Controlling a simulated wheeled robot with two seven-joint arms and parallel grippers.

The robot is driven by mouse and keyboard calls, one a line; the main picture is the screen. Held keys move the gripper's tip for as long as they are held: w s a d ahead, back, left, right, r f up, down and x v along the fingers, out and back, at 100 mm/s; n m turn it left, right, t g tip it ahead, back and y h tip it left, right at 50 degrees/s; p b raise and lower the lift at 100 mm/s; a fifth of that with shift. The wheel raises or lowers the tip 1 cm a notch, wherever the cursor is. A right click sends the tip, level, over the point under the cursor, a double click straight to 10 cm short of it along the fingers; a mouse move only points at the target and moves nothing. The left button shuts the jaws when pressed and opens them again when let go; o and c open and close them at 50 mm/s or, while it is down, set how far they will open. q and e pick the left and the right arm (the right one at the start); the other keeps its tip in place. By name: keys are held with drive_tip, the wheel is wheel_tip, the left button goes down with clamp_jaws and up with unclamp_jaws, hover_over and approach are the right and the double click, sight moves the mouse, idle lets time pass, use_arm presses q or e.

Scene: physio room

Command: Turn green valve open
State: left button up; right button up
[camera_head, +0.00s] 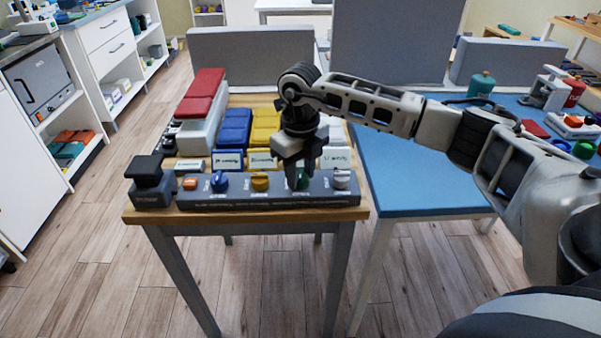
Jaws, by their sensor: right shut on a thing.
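A grey valve panel (240,199) lies along the front edge of the wooden table. It carries a row of small knobs: an orange one (190,184), a blue one (219,182), a yellow one (260,181), a green valve (303,180) and a white one (341,179). My right gripper (300,178) points down over the green valve and is shut on it. The fingers hide part of the green valve, so its turned angle cannot be told. My left gripper is not in view.
Behind the panel are blue pads (231,130), yellow pads (265,128), labelled blocks and red pads (202,85). A dark block (148,180) stands at the panel's left end. A blue-topped table (420,180) with several items adjoins on the right.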

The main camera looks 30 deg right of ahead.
sight(301, 173)
drive_tip(key=shift+r+n, duration=0.1)
drive_tip(key=shift+n, duration=0.5)
drive_tip(key=o, duration=1)
drive_tip(key=shift+c, duration=0.2)
wheel_tip(301, 173, up, 16)
